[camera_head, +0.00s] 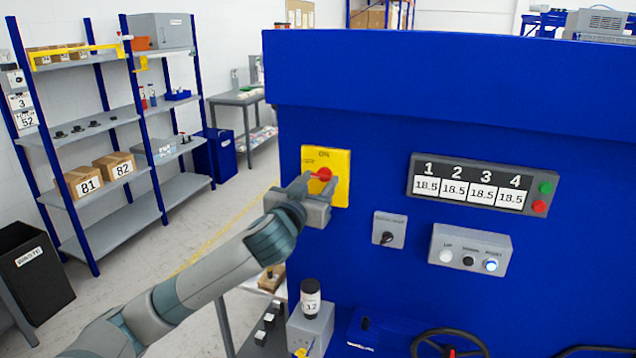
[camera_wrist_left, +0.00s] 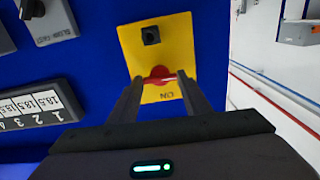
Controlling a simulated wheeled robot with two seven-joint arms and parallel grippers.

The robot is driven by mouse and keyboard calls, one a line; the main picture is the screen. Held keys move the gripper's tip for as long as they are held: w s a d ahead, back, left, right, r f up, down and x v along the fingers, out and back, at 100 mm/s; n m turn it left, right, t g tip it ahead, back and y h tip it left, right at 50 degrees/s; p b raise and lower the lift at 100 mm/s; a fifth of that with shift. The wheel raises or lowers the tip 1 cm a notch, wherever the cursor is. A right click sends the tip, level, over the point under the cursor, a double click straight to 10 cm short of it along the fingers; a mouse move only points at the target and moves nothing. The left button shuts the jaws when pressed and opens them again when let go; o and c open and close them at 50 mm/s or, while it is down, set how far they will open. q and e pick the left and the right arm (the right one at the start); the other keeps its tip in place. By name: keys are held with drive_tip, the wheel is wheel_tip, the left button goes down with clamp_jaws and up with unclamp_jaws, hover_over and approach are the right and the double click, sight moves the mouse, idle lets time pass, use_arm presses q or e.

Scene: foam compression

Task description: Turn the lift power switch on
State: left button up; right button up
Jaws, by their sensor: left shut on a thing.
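The lift power switch is a red knob (camera_head: 323,174) on a yellow plate (camera_head: 340,190) marked ON at its top, fixed to the front of the blue machine. My left gripper (camera_head: 318,183) is at the plate, with its fingers around the red knob. In the left wrist view the fingertips (camera_wrist_left: 160,84) close on the red knob (camera_wrist_left: 161,73), and the yellow plate (camera_wrist_left: 178,45) shows upside down with the ON label near the fingers. A dark square hole or post (camera_wrist_left: 150,35) sits on the plate there. My right gripper is not seen.
Right of the plate are a small grey switch box (camera_head: 390,230), a display (camera_head: 482,186) reading 18.5 in several fields and a button box (camera_head: 470,249). Handwheels (camera_head: 450,343) sit below.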

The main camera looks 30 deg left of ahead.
use_arm(q)
drive_tip(key=m, duration=0.4)
drive_tip(key=shift+m, duration=0.3)
drive_tip(key=m, duration=0.4)
drive_tip(key=shift+m, duration=0.3)
drive_tip(key=m, duration=0.4)
drive_tip(key=shift+r+m, duration=0.1)
drive_tip(key=shift+m, duration=2)
drive_tip(key=o, duration=1)
drive_tip(key=shift+w, duration=0.1)
drive_tip(key=shift+o, duration=0.2)
